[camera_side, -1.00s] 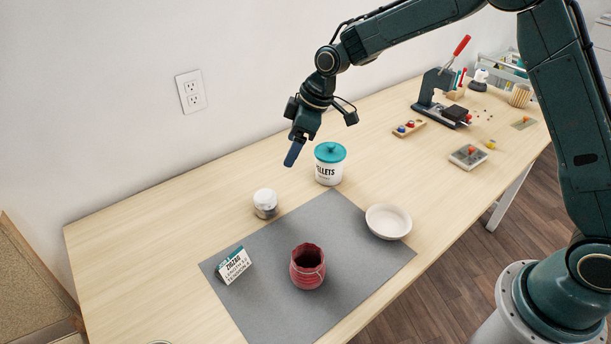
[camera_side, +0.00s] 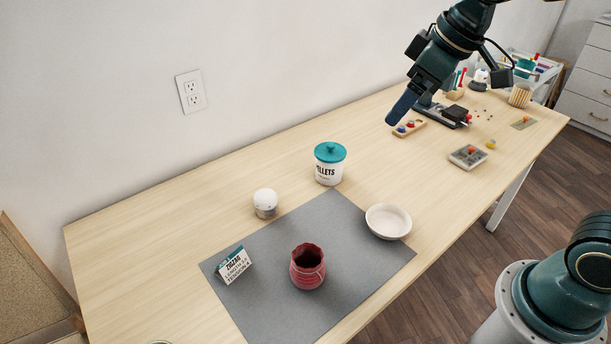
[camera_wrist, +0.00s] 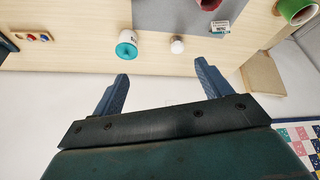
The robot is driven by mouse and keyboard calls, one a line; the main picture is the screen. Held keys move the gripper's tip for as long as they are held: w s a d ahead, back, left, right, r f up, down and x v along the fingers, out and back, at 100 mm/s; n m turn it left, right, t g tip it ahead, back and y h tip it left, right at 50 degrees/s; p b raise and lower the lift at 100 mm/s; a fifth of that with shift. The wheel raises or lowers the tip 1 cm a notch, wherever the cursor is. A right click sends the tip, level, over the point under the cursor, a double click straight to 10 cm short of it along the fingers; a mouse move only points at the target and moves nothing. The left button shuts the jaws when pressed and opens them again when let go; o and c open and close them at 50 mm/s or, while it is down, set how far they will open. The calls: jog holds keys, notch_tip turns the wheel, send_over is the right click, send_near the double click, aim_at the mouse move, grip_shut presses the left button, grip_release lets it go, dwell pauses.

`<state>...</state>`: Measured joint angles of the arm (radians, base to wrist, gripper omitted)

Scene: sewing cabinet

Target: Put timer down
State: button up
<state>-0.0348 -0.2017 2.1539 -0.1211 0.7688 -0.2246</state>
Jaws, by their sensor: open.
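The timer (camera_side: 265,203), a small round thing with a white top and a greyish lower part, stands on the bare wood just off the grey mat's upper left edge. It also shows in the wrist view (camera_wrist: 177,45), beyond and between my fingers. My gripper (camera_side: 402,106) is raised at the upper right of the side view, well away from the timer. In the wrist view my gripper (camera_wrist: 160,82) has its two fingers wide apart with nothing between them.
The teal-lidded pellets jar (camera_side: 329,165) stands right of the timer. The grey mat (camera_side: 270,251) bears a red pot (camera_side: 307,268), a small card (camera_side: 234,265) and a white bowl (camera_side: 388,221). A press (camera_side: 437,103) stands farther right. The table's left part is clear.

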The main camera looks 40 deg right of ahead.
jog(key=s+d+m, duration=0.1)
jog(key=s+m, duration=0.1)
jog(key=s, duration=0.6)
jog(key=s+d+m+t+h, duration=0.1)
jog(key=s+d+m, duration=0.1)
jog(key=s, duration=0.5)
jog(key=shift+s+d+f, duration=0.3)
jog(key=shift+s+f, duration=0.1)
jog(key=shift+f, duration=0.05)
